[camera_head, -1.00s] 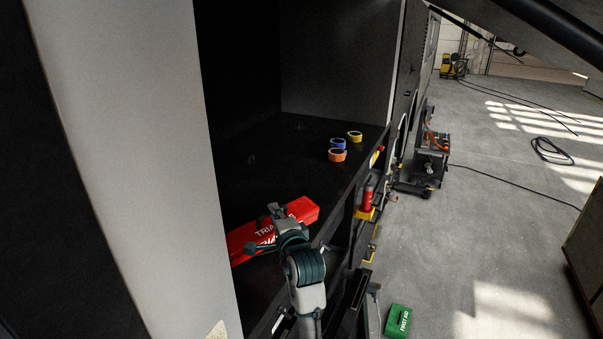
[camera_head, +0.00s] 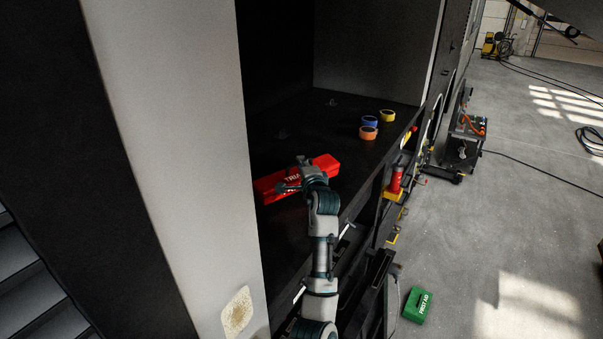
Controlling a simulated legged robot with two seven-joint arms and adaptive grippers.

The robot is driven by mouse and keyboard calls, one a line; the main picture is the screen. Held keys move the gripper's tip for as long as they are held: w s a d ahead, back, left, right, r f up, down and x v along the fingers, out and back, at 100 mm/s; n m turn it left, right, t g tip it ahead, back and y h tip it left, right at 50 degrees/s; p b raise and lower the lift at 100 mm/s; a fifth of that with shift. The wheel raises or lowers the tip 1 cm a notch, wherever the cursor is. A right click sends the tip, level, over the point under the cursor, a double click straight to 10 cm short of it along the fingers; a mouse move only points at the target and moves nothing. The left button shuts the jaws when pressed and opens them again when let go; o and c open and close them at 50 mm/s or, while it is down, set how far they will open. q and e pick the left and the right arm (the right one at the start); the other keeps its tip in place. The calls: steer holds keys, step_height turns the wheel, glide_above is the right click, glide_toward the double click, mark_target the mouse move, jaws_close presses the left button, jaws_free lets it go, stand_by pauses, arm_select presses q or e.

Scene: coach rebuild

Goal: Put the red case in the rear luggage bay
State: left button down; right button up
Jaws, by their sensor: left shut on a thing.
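The red case (camera_head: 325,163) has white lettering, partly hidden by my gripper. It is inside the dark luggage bay (camera_head: 345,180), at the near left of its floor by the pale panel. I cannot tell whether it rests on the floor or is held just above it. My left gripper (camera_head: 300,180) is shut on the red case from above, its arm reaching up from the bottom of the view. My right gripper is not in view.
Orange (camera_head: 368,133), blue (camera_head: 370,121) and yellow (camera_head: 388,116) tape rolls sit deeper on the bay floor. A pale panel (camera_head: 180,130) bounds the bay on the left. A green first aid box (camera_head: 417,306) lies on the concrete floor. A tool cart (camera_head: 462,145) stands beyond.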

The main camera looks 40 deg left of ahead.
arm_select(q)
steer(key=shift+d+f, duration=0.25)
steer(key=shift+f, duration=0.3)
steer(key=shift+d+f, duration=0.2)
steer(key=shift+f, duration=0.35)
steer(key=shift+d+f, duration=0.1)
steer(key=c, duration=1.2)
jaws_free()
steer(key=shift+f, duration=0.15)
steer(key=shift+s+a+f, duration=0.1)
steer(key=shift+a, duration=0.35)
steer(key=shift+d, duration=0.15)
steer(key=b+v, duration=0.3)
steer(key=v, duration=0.8)
steer(key=shift+s+d, duration=0.2)
steer(key=shift+d, duration=0.35)
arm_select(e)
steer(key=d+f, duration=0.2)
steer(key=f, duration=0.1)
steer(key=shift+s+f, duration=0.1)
arm_select(q)
steer(key=shift+a, duration=0.2)
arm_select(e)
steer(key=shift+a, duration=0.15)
